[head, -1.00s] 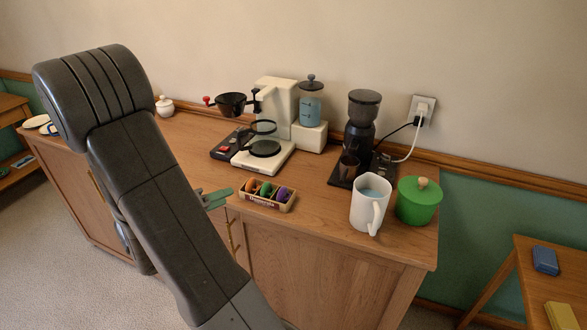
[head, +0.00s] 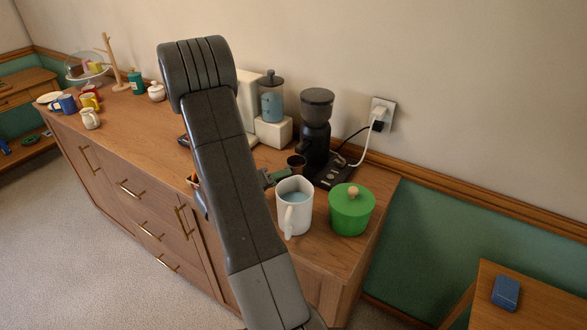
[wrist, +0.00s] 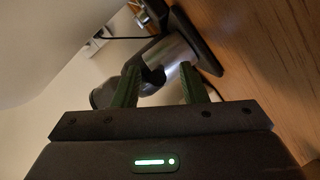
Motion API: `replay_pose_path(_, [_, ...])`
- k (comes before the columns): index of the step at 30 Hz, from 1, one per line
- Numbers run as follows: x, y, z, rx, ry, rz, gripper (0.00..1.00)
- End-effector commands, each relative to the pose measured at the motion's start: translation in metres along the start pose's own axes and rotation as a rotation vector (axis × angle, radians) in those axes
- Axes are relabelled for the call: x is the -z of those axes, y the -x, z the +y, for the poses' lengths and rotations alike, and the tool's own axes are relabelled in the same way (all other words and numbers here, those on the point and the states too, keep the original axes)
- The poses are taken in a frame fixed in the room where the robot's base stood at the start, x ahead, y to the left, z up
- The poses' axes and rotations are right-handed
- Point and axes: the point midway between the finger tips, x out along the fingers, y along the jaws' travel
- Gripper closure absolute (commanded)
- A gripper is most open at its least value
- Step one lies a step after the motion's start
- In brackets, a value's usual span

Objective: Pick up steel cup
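In the wrist view a shiny grey cup (wrist: 172,52) lies just beyond and between the green fingers. My gripper (head: 277,177) is just in front of the cup, behind the white pitcher. In the wrist view my gripper (wrist: 158,70) is open, its two fingertips apart. I cannot tell whether either finger touches the cup.
The white pitcher (head: 294,212) stands close in front of my gripper. A green lidded pot (head: 351,210) is to its right. A white plug and cable (head: 369,147) run down behind the grinder. My arm hides much of the coffee maker (head: 249,95).

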Motion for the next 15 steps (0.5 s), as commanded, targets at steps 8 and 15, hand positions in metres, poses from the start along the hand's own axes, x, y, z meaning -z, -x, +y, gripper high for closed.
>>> replay_pose_path(8, [0.0, -0.023, 0.001, -0.001, -0.001, -0.001, 0.61])
replay_pose_path(15, [0.0, -0.023, 0.0, 0.0, -0.001, 0.0, 0.63])
